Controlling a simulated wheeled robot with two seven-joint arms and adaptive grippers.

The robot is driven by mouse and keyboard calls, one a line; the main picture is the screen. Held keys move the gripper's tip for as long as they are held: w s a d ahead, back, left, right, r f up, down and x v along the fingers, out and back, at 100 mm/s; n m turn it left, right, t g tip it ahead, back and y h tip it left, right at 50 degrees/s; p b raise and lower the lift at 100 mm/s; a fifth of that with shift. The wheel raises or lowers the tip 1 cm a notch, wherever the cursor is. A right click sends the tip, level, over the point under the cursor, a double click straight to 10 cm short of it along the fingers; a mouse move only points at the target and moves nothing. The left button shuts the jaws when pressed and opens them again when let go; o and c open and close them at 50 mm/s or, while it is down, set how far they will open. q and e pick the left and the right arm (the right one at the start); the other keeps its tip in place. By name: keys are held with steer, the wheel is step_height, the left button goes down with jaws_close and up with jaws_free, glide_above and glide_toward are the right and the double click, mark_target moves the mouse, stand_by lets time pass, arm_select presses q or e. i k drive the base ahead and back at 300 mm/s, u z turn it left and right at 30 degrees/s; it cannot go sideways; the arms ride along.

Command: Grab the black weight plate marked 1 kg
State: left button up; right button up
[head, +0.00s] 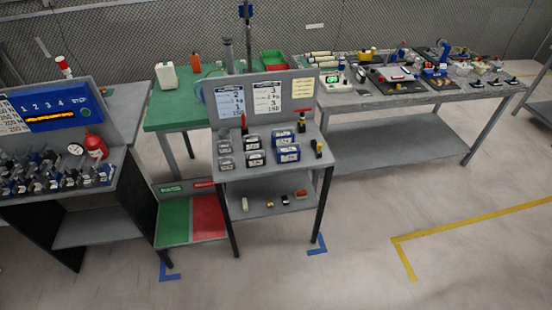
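A small grey stand (234,185) is in the middle of the head view. On its top are grey blocks (225,148), black blocks (256,158) and blue blocks (287,155) in short columns. Their pale labels are too small to read. I cannot pick out a black weight plate marked 1 kg for certain; the black blocks are the nearest dark pieces on this stand. Neither of my grippers shows in the head view.
A lower shelf (268,206) holds several small items. Left is a bench (98,228) with a blue display box (52,112). Behind are a green table (180,110) and a long grey workbench (350,100) crowded with devices. Front floor (350,270) is clear.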

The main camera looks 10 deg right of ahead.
mark_target(256, 160)
steer(key=k, duration=0.55)
steer(key=z, duration=0.5)
steer(key=i, duration=1.5)
steer(key=u, duration=0.55)
